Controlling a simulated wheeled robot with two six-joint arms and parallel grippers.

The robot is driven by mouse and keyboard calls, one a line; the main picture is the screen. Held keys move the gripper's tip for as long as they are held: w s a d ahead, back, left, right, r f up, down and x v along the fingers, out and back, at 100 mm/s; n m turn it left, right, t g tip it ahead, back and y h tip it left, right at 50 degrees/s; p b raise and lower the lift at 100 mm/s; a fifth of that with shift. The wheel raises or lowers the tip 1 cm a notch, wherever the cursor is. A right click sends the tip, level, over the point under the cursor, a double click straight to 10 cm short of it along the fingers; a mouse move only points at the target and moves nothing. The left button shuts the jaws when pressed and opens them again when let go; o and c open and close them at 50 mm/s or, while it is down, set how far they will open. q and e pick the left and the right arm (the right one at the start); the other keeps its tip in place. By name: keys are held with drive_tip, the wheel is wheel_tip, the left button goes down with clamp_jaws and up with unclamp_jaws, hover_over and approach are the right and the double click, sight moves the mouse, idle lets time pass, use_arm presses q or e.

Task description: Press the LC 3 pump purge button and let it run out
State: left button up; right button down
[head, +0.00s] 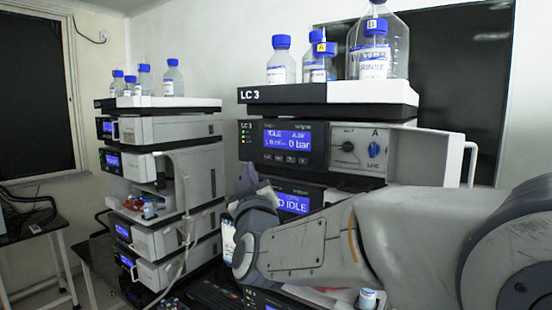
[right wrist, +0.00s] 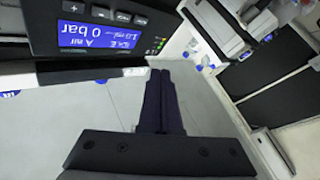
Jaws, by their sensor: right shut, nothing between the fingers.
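The LC 3 stack stands at centre right in the head view. Its pump module (head: 254,146) has a lit blue screen (head: 287,140) reading IDLE and 0 bar. A row of small buttons (head: 286,158) lies under the screen; their labels are too small to read. The right wrist view shows the screen (right wrist: 97,37) upside down, with the buttons (right wrist: 122,17) above it. My right gripper (head: 247,178) is just below and left of the pump panel; its shut, empty fingers (right wrist: 160,72) appear apart from the buttons. My left gripper is out of view.
Blue-capped bottles (head: 281,60) stand in the top tray (head: 282,94). The pump's white door (head: 424,158) is open on the right. A second stack (head: 172,130) stands at left. My right arm hides much of the lower LC 3 modules.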

sight(279, 158)
drive_tip(key=shift+w+d, duration=0.85)
drive_tip(key=shift+w, duration=0.35)
drive_tip(key=shift+w+d, duration=0.9)
drive_tip(key=shift+w, duration=0.3)
drive_tip(key=shift+w+d, duration=0.85)
drive_tip(key=shift+w, duration=0.35)
drive_tip(key=shift+w+d+f+b, duration=0.1)
drive_tip(key=shift+b, duration=0.2)
drive_tip(key=shift+w+d, duration=0.1)
